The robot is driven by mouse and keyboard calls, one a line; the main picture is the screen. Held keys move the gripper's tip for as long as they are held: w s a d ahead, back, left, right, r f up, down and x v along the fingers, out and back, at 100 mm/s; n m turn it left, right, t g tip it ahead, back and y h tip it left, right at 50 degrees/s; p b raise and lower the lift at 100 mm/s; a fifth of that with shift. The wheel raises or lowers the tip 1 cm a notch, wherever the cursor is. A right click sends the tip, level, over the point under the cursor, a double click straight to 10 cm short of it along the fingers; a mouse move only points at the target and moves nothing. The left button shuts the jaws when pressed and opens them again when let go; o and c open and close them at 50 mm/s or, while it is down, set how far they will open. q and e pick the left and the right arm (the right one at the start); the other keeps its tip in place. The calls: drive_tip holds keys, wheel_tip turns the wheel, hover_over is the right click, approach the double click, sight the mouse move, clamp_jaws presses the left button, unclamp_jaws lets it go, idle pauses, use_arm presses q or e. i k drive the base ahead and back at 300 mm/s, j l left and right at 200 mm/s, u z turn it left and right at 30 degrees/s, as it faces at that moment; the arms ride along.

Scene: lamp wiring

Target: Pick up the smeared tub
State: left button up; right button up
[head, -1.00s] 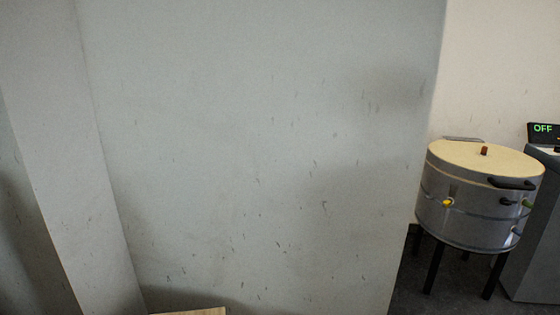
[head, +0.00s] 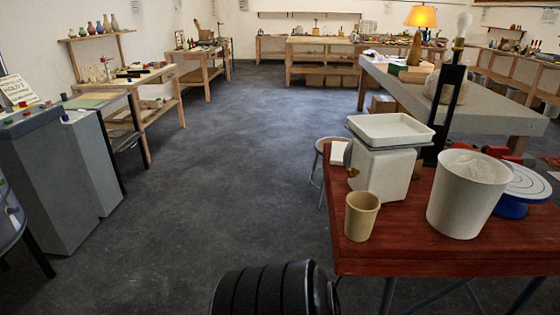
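A large off-white tub (head: 462,205) stands upright on the red-topped table (head: 400,254) at the right, with chalky white material showing inside its rim. I take it to be the smeared tub; clear smears on its outer wall are hard to make out. A small tan cup (head: 361,216) stands to its left, near the table's left edge. A white scale with a shallow tray (head: 391,128) stands between and behind them. Neither of my grippers is in view.
A blue-based turntable (head: 525,187) sits right of the tub. A stool (head: 326,151) stands behind the table. A black ribbed round object (head: 268,291) is at the bottom edge, left of the table. A grey cabinet (head: 48,180) stands at left. Dark floor between is clear.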

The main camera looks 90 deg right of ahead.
sight(363, 206)
drive_tip(key=z, duration=3.35)
drive_tip(key=u, duration=3.75)
drive_tip(key=z, duration=3.75)
